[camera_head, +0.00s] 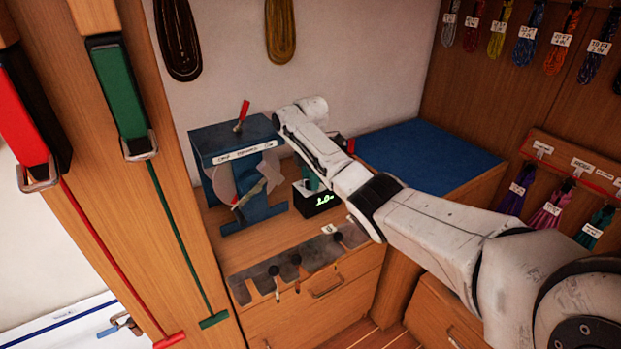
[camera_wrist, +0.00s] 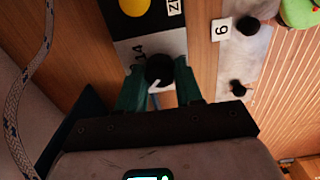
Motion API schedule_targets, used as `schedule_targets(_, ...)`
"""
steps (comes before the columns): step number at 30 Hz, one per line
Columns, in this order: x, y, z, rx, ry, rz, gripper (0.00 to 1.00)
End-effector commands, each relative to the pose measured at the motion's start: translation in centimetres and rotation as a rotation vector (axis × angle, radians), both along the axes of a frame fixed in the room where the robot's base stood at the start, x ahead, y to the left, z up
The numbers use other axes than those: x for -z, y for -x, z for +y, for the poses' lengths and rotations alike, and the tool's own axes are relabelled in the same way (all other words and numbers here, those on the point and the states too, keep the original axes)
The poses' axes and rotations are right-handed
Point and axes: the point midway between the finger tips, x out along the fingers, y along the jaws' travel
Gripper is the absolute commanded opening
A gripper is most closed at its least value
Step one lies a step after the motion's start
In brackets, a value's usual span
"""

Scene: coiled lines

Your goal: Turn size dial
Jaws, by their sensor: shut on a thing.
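The size dial (camera_wrist: 160,69) is a small round black knob with a white pointer, on a pale plate marked "14" in the wrist view. My gripper (camera_wrist: 161,84) has its two green fingers on either side of the knob and is shut on it. The fingers and gripper body hide part of the plate. My gripper (camera_head: 309,180) is over this box, and my arm hides the dial there.
A blue hand press (camera_head: 232,140) with a red-handled lever stands left of the box. A metal strip (camera_head: 262,278) with black-headed tools lies along the counter's front. A blue mat (camera_head: 440,160) is to the right. The wrist view shows a yellow button (camera_wrist: 134,6) and a patterned cord (camera_wrist: 12,110).

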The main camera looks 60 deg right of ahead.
Motion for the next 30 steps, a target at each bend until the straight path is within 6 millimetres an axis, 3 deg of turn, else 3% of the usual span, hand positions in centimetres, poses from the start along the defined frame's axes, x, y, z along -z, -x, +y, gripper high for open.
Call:
schedule_targets(9, -0.04, -0.06, 0.01, -0.103, 0.0, -0.002, 0.05)
schedule_targets(24, -0.06, -0.07, 0.0, -0.118, 0.001, -0.002, 0.05)
schedule_targets(25, -0.06, -0.07, 0.0, -0.118, 0.001, -0.002, 0.38)
schedule_targets(30, -0.05, -0.06, 0.01, -0.118, 0.0, -0.001, 0.55)
